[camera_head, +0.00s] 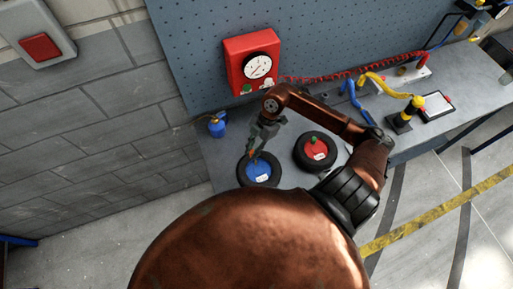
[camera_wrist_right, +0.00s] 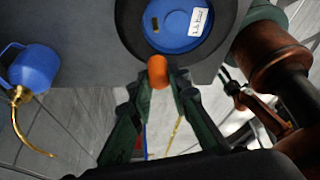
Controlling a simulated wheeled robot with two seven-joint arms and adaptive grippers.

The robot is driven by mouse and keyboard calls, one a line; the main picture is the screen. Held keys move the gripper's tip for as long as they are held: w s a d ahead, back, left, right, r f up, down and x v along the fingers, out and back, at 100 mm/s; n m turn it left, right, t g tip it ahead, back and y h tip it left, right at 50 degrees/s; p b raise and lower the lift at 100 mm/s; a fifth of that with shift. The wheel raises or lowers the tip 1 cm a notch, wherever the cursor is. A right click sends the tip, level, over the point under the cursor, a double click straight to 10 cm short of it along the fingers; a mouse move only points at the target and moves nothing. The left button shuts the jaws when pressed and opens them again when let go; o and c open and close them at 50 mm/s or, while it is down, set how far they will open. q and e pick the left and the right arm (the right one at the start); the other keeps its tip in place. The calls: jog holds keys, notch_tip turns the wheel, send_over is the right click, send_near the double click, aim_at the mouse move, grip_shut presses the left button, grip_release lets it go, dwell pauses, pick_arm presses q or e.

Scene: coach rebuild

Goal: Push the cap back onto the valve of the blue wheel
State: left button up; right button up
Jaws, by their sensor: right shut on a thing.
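The blue wheel (camera_head: 262,170) lies flat on the bench in a black tyre, left of the red wheel. My right gripper (camera_head: 253,153) is over the far side of the blue wheel in the head view. In the wrist view my right gripper (camera_wrist_right: 158,85) is shut on an orange cap (camera_wrist_right: 157,70). The cap appears in front of the tyre's edge, apart from the brass part. My left gripper is not in view.
The red wheel (camera_head: 312,149) with a green piece lies close on the right. A blue oil can (camera_head: 217,126) stands on the left. A red gauge box (camera_head: 250,63) is behind on the pegboard. Hoses and a clipboard (camera_head: 435,105) lie further right.

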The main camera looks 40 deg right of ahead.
jog(key=m, duration=0.1)
jog(key=d+m+t, duration=0.1)
jog(key=shift+s+m, duration=0.35)
jog(key=shift+m, duration=0.05)
jog(key=shift+d+f+m, duration=0.1)
jog(key=shift+m, duration=0.3)
jog(key=shift+f+b, duration=2.1)
jog(key=shift+f, duration=0.4)
jog(key=shift+f+b, duration=0.45)
jog(key=shift+f, duration=0.9)
jog(key=o, duration=0.9)
jog(key=v, duration=1.2)
jog(key=shift+s, duration=0.25)
